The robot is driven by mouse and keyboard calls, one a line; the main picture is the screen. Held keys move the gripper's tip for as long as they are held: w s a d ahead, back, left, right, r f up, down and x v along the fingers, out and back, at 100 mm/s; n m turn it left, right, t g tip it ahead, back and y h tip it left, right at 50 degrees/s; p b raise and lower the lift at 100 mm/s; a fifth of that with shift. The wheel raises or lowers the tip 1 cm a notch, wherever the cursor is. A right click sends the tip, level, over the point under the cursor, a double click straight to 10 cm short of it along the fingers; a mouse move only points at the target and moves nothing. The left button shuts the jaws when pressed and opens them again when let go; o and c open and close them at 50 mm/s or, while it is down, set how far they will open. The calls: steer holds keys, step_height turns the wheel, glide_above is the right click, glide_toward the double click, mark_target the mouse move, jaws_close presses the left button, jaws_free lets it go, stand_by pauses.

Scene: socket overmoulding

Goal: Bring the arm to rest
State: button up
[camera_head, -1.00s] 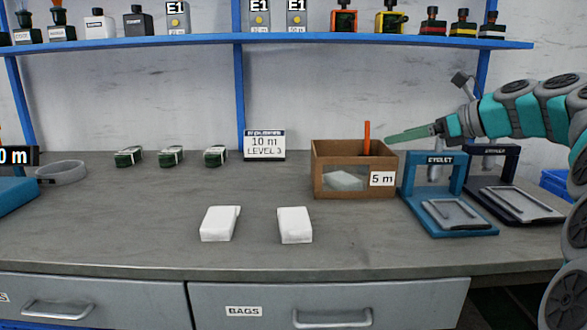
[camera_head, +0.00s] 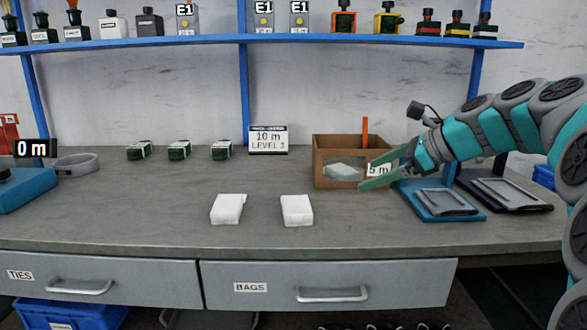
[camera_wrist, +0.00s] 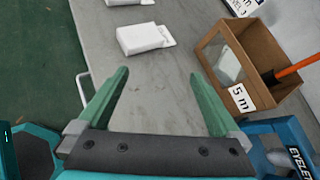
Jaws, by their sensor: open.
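My gripper (camera_head: 372,174) is at the right in the head view, in front of the brown box (camera_head: 330,183) and over the worktop (camera_head: 345,235). Its two green fingers are apart with nothing between them. In the wrist view my gripper (camera_wrist: 158,95) is open above bare grey worktop. The brown box (camera_wrist: 258,50) lies to the right of the fingers there, with its "5 m" label showing. My arm comes in from the right edge of the head view.
Two white packs (camera_head: 228,209) (camera_head: 297,210) lie on the worktop. Several green bundles (camera_head: 180,150) and a "10 m" sign (camera_head: 268,139) stand behind. The blue eyelet press (camera_head: 440,203) and a dark press (camera_head: 505,194) are at the right, partly behind my arm. The middle front is clear.

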steer(key=s+a+f+n+g+h, duration=0.2)
steer(key=s+a+f+n, duration=0.25)
steer(key=s+f, duration=0.3)
steer(key=s+a+f+n+g+h, duration=0.1)
steer(key=s+a+f+n+g, duration=0.3)
steer(key=s+f, duration=0.4)
steer(key=s+d+f+n+h, duration=0.2)
steer(key=s+f+n, duration=0.2)
steer(key=s, duration=0.3)
steer(key=s+d+f+n+g+h, duration=0.1)
steer(key=s+f+n, duration=0.3)
steer(key=s, duration=0.4)
steer(key=s+d+f+n+g+h, duration=0.1)
steer(key=s+f+n, duration=0.3)
steer(key=s, duration=0.4)
steer(key=shift+d+f+n+h, duration=0.2)
steer(key=shift+d+n+h, duration=0.45)
steer(key=shift+d+h, duration=0.2)
steer(key=shift+s, duration=0.1)
